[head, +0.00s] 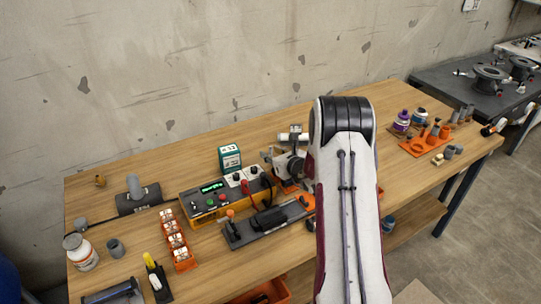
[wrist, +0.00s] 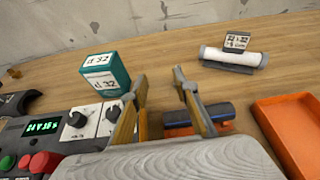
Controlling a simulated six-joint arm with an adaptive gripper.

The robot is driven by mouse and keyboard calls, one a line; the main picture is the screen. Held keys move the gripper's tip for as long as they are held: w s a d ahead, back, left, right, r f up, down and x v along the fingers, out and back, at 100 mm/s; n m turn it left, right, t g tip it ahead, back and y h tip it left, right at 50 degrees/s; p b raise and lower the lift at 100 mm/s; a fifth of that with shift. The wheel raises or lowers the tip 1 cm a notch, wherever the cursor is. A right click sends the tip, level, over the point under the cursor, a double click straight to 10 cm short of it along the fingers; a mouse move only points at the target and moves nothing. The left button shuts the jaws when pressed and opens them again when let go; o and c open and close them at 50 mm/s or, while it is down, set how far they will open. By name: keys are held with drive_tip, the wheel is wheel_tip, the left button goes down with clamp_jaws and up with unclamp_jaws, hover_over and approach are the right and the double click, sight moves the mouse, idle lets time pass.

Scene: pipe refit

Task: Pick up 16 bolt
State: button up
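My gripper (wrist: 164,95) is open, its two fingers apart with bare table visible between the tips. In the head view my gripper (head: 287,166) is partly hidden behind my arm, over the middle of the bench behind the control box. No bolt marked 16 can be made out. A row of orange bins (head: 181,259) with white labels stands left of the control box, but the labels are too small to read.
A green box marked 32 (wrist: 105,78) stands left of the fingers. A white pipe (wrist: 233,57) lies on a dark stand behind. An orange tray (wrist: 262,107) is at right. The control box (head: 200,203) with knobs is close by. Bare wood lies behind the fingers.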

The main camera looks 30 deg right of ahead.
sight(271, 152)
drive_tip(key=shift+m+h, duration=0.6)
drive_tip(key=shift+m, duration=0.2)
drive_tip(key=d+f, duration=0.2)
drive_tip(key=shift+s+d+f, duration=0.3)
drive_tip(key=shift+d+f, duration=0.1)
drive_tip(key=shift+x, duration=1.3)
drive_tip(key=shift+x, duration=2.55)
drive_tip(key=shift+d+f, duration=0.1)
drive_tip(key=shift+f, duration=0.05)
clamp_jaws()
